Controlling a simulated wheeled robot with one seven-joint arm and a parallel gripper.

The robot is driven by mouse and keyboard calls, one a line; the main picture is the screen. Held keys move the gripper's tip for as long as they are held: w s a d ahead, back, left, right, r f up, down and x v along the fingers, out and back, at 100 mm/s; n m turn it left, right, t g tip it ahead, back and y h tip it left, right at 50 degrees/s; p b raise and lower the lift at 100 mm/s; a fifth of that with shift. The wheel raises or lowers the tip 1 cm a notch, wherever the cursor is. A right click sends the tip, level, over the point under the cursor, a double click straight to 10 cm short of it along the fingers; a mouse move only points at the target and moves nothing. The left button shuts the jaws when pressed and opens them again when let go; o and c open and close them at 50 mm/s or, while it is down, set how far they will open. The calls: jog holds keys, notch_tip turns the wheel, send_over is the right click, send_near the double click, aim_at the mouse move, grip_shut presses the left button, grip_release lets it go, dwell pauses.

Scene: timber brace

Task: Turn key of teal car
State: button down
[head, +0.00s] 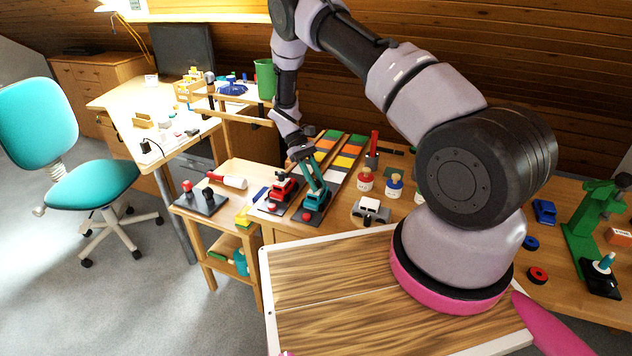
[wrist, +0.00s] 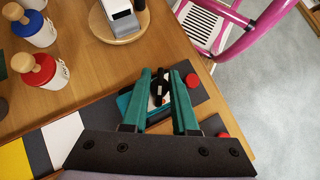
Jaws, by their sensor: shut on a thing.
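The teal car (head: 314,203) sits on a dark plate at the front of the workbench, with a red button in front of it. In the wrist view the teal car (wrist: 125,103) is mostly covered by my gripper. My gripper (wrist: 162,76) has two teal fingers reaching down over the car. A small black key (wrist: 160,86) shows between the fingers, and they are shut on it. In the head view my gripper (head: 318,186) is right above the car. The fingers partly hide the key's base and the car's top.
A red car (head: 283,189) stands close on the left. A small grey-and-white model (head: 370,210) and red- and blue-lidded jars (head: 365,180) stand to the right. Coloured tiles (head: 345,160) lie behind. A red-handled tool (head: 228,181) lies on the lower side table.

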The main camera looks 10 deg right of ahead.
jog(key=c, duration=0.7)
grip_release()
jog(key=v, duration=1)
jog(key=shift+w+a+r, duration=0.2)
jog(key=shift+w+r, duration=0.05)
jog(key=shift+w, duration=0.05)
jog(key=shift+c, duration=0.2)
